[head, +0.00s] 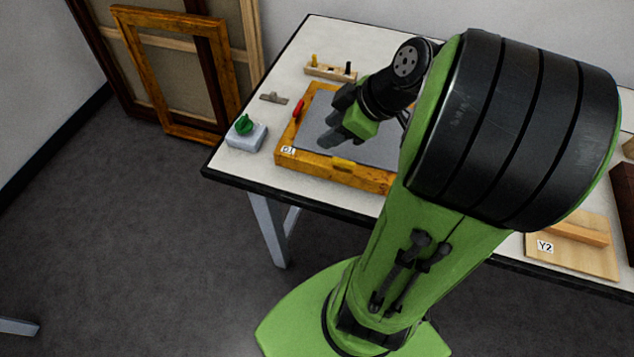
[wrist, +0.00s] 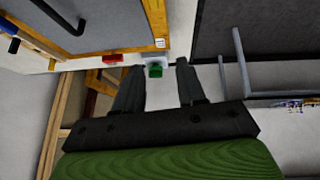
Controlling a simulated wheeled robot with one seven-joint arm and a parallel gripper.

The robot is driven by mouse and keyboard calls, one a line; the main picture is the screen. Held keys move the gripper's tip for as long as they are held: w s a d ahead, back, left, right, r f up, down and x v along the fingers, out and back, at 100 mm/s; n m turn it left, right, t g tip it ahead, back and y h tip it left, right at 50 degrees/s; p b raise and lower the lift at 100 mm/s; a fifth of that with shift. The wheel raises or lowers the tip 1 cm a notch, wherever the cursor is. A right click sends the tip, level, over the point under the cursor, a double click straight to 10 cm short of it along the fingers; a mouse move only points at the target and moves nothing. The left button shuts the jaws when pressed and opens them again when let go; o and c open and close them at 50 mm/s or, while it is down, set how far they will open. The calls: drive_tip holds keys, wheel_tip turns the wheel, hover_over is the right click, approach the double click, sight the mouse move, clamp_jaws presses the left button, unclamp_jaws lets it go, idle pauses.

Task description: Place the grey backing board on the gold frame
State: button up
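The gold frame (head: 318,168) lies flat on the white table, with a tag on its near left corner. The grey backing board (head: 378,151) lies within the frame's border, apparently flat; its right part is hidden behind my arm. In the wrist view the board (wrist: 115,30) fills the upper left, beside a strip of the frame (wrist: 156,18). My gripper (head: 330,136) is over the left part of the board in the head view. In the wrist view its two fingers (wrist: 157,78) stand apart with nothing between them.
A peg rack (head: 330,71) is behind. A wooden board tagged Y2 (head: 570,250) lies right.

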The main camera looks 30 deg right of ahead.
drive_tip(key=s+a+r+m+h, duration=0.2)
drive_tip(key=s+a+m+h, duration=0.1)
drive_tip(key=s+a+m, duration=0.5)
drive_tip(key=s+a, duration=0.3)
drive_tip(key=shift+a+r, duration=0.2)
drive_tip(key=shift+r, duration=0.15)
drive_tip(key=shift+r, duration=0.1)
wheel_tip(320, 180, up, 6)
drive_tip(key=p, duration=0.6)
drive_tip(key=shift+r, duration=0.2)
